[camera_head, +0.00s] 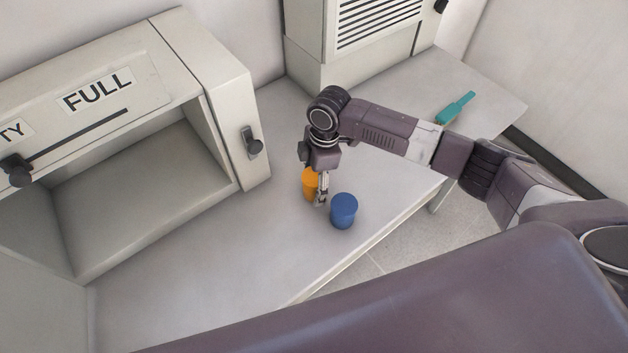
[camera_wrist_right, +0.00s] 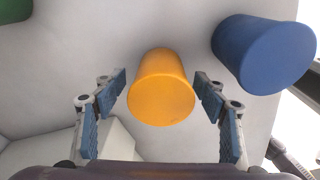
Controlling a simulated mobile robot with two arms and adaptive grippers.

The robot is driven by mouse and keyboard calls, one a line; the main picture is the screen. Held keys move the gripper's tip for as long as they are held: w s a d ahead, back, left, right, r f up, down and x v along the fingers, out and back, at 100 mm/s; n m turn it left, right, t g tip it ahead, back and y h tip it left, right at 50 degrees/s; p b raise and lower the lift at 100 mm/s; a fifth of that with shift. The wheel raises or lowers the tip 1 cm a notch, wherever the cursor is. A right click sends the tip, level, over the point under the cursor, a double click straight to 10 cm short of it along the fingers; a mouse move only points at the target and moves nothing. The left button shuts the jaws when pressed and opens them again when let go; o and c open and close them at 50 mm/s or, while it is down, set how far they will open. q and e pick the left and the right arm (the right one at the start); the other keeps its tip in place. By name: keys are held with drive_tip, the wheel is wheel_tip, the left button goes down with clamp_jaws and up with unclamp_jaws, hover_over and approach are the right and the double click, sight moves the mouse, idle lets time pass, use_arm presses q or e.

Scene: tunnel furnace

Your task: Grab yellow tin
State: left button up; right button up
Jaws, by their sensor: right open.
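The yellow tin (camera_head: 310,184), orange-yellow in colour, stands on the table, partly hidden behind my right gripper in the head view. In the right wrist view the yellow tin (camera_wrist_right: 161,90) lies between the two fingers, with a gap on each side. My right gripper (camera_head: 320,199) is open and points down at the tin. Its fingertips (camera_wrist_right: 161,84) show on either side of the tin in the wrist view. My left gripper is not in view.
A blue tin (camera_head: 343,211) stands close to the right of the yellow one; it also shows in the wrist view (camera_wrist_right: 263,54). A green object (camera_wrist_right: 14,10) shows at the wrist view's corner. A teal tool (camera_head: 456,107) lies at the table's far end. The furnace (camera_head: 215,100) stands left.

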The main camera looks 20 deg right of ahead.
drive_tip(key=shift+s, duration=0.1)
drive_tip(key=c, duration=1.5)
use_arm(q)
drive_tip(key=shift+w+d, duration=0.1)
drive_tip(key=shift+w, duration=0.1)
use_arm(e)
drive_tip(key=shift+r, duration=0.1)
